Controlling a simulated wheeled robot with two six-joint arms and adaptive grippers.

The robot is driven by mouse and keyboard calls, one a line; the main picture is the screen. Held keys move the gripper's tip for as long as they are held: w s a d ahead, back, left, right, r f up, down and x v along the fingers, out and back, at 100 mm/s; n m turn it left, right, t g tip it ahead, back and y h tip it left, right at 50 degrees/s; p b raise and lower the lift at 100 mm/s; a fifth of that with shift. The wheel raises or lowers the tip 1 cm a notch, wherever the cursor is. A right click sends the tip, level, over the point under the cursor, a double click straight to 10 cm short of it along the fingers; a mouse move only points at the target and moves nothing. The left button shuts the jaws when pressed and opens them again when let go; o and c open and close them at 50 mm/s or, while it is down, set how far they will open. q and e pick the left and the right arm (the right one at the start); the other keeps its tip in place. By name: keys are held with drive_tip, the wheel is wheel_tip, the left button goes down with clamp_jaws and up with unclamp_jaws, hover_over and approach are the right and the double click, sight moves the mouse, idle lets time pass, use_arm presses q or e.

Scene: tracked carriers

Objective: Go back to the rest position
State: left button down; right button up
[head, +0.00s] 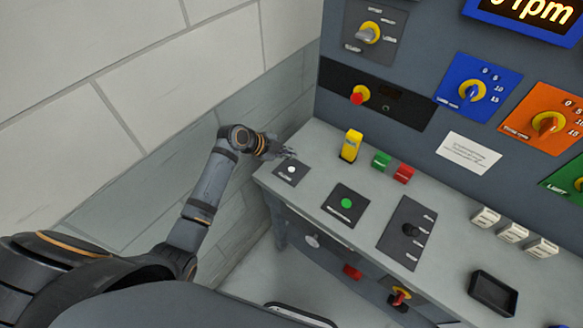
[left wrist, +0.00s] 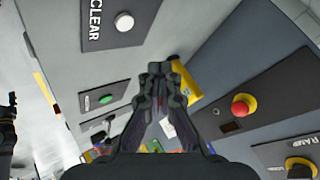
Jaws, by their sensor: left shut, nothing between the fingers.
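My left gripper (head: 285,154) is at the left end of the grey control desk (head: 317,175), close to the plate with the white button (head: 291,169). In the left wrist view its fingers (left wrist: 160,70) are together with nothing between them. The white button (left wrist: 124,22) there sits on a dark plate marked CLEAR, apart from the fingertips. The yellow switch (head: 351,145) stands on the desk to the right of the gripper; in the left wrist view it is partly hidden behind the fingers (left wrist: 187,80). My right gripper is not in view.
The desk carries a green button (head: 346,203), a lever plate (head: 409,231), green (head: 381,160) and red (head: 403,173) blocks and a black tray (head: 493,293). A panel with a red knob (head: 359,96) and dials rises behind. A tiled wall (head: 160,80) is close on the left.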

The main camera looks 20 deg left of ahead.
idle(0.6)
use_arm(q)
drive_tip(key=s, duration=0.1)
drive_tip(key=s+f+n, duration=0.1)
drive_tip(key=s, duration=0.1)
drive_tip(key=s+f+n+y, duration=0.1)
drive_tip(key=shift+s+f+g, duration=0.2)
drive_tip(key=shift+s+g, duration=0.1)
drive_tip(key=shift+g, duration=0.1)
drive_tip(key=s+a+r+n+g+y, duration=0.1)
drive_tip(key=s+a+n+y, duration=0.2)
drive_tip(key=s+n, duration=0.65)
drive_tip(key=s+a+r+n+g+y, duration=0.1)
drive_tip(key=s+a+n+y, duration=0.4)
drive_tip(key=s, duration=0.7)
wheel_tip(320, 180, down, 26)
drive_tip(key=s+a+g+h, duration=0.1)
drive_tip(key=s+h, duration=0.1)
drive_tip(key=s+a+f+g, duration=0.1)
drive_tip(key=s+f, duration=1.6)
drive_tip(key=s, duration=0.2)
drive_tip(key=shift+a+f+n+g, duration=0.2)
drive_tip(key=shift+a+n+g, duration=0.1)
drive_tip(key=shift+n, duration=0.15)
